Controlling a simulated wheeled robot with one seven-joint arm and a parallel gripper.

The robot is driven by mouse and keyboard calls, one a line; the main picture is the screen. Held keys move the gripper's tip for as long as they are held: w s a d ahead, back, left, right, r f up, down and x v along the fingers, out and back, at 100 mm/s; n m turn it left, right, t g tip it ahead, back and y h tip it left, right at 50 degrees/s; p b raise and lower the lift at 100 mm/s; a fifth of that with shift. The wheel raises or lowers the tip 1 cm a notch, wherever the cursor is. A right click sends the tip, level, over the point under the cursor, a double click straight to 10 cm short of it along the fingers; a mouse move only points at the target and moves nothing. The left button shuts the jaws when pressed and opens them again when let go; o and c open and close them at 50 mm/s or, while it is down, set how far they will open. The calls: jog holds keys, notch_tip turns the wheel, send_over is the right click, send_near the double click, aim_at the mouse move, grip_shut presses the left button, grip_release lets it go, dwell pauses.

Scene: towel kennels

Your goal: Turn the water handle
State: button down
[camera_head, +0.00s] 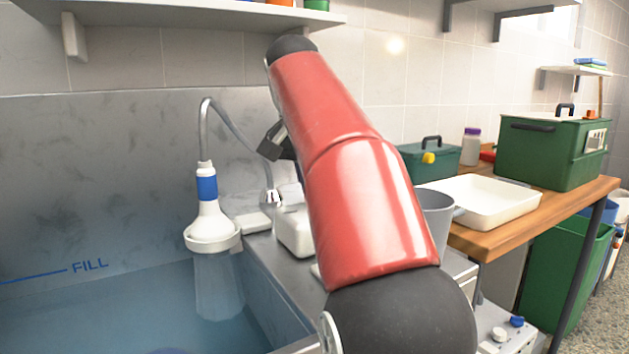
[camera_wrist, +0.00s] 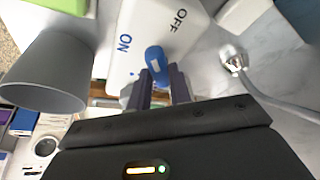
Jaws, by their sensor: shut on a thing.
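The water handle (camera_wrist: 154,58) is a small blue lever on a white box (camera_wrist: 145,25) marked ON and OFF in the wrist view. ON is to the lever's upper left, OFF to its upper right. My gripper (camera_wrist: 161,82) is shut on the lever, its dark fingers on either side. In the head view my red arm hides the lever and the fingertips. A white shower head (camera_head: 210,222) with a blue band hangs over the basin. A pale translucent column shows beneath it; I cannot tell whether it is running water or a reflection.
A basin with water (camera_head: 110,310) and a FILL line is at left. A grey bucket (camera_wrist: 45,72) stands left of the white box. A wooden table (camera_head: 490,238) at right holds a white tray (camera_head: 485,203) and green boxes. A shelf (camera_head: 200,14) overhangs the basin.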

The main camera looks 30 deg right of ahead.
jog(key=shift+m, duration=0.6)
jog(key=shift+h, duration=0.3)
jog(key=c, duration=1.3)
grip_release()
jog(key=shift+a+r, duration=0.15)
jog(key=shift+r, duration=0.25)
jog(key=v, duration=0.4)
jog(key=shift+w, duration=0.1)
jog(key=s+a, duration=0.2)
jog(key=a, duration=0.1)
jog(key=s+a, duration=0.2)
jog(key=a, duration=0.1)
jog(key=s+a, duration=0.2)
jog(key=a, duration=0.2)
jog(key=shift+s+a+r+b, duration=0.1)
jog(key=shift+s+b, duration=0.2)
jog(key=shift+b, duration=0.1)
